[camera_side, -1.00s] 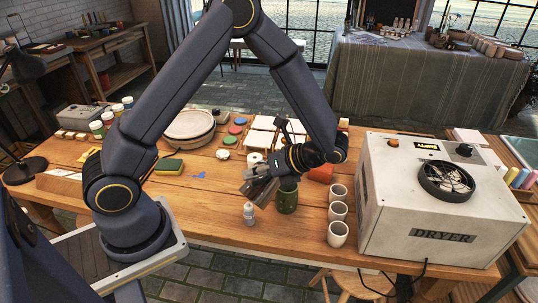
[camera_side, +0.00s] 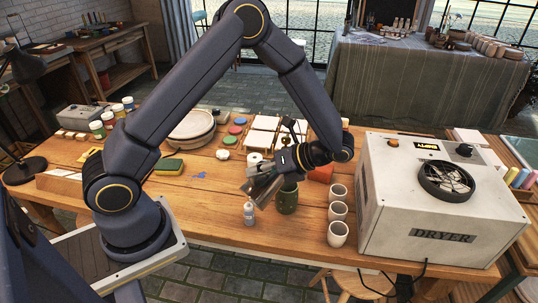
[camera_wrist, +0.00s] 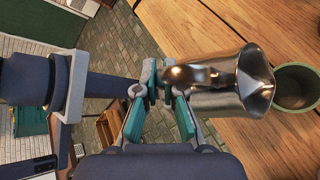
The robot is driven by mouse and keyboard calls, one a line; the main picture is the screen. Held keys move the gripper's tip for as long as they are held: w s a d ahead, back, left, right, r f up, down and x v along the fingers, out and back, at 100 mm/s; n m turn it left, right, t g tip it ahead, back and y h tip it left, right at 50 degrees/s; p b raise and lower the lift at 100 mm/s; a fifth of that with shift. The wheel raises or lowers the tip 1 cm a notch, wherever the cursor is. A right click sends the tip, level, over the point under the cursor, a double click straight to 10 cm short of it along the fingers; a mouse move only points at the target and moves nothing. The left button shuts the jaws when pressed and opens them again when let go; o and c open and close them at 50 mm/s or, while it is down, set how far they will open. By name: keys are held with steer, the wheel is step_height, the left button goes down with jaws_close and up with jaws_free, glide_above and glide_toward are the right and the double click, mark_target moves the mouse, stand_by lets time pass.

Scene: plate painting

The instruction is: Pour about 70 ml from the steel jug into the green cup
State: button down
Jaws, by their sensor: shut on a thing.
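The steel jug (camera_wrist: 218,98) is in my gripper (camera_wrist: 162,92), which is shut on its handle side in the wrist view. Its spout points right, towards the green cup (camera_wrist: 297,86). In the side view the jug (camera_side: 268,190) is held tilted beside the dark green cup (camera_side: 287,200), up near its rim on the left. The cup stands upright on the table. My gripper (camera_side: 256,184) partly hides the jug there. No stream of liquid can be made out, and the liquid levels are hidden.
A small clear bottle (camera_side: 249,214) stands just left of the green cup. Several pale cups (camera_side: 338,234) stand in a row to the right, beside the white dryer (camera_side: 440,200). The table (camera_side: 190,215) is clear at the front left.

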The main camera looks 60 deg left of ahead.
steer(key=shift+w+m, duration=0.3)
steer(key=shift+w, duration=0.05)
stand_by(0.4)
steer(key=shift+w+a+f+m+g, duration=0.1)
steer(key=shift+w+a+m+g, duration=0.1)
steer(key=shift+w+g, duration=0.35)
steer(key=shift+w+a+f+m+g, duration=0.1)
steer(key=shift+w+m+g, duration=0.2)
steer(key=shift+w, duration=0.35)
stand_by(1.7)
steer(key=shift+w+r+g, duration=0.2)
steer(key=shift+g, duration=0.05)
stand_by(0.5)
steer(key=s, duration=0.1)
steer(key=s+n+t, duration=0.1)
steer(key=s+t, duration=0.1)
steer(key=s, duration=0.1)
steer(key=shift+d+r, duration=0.1)
steer(key=shift+d, duration=0.2)
steer(key=shift+s+d+n+t, duration=0.1)
steer(key=shift+s+n+t, duration=0.75)
steer(key=shift+t, duration=0.35)
stand_by(0.8)
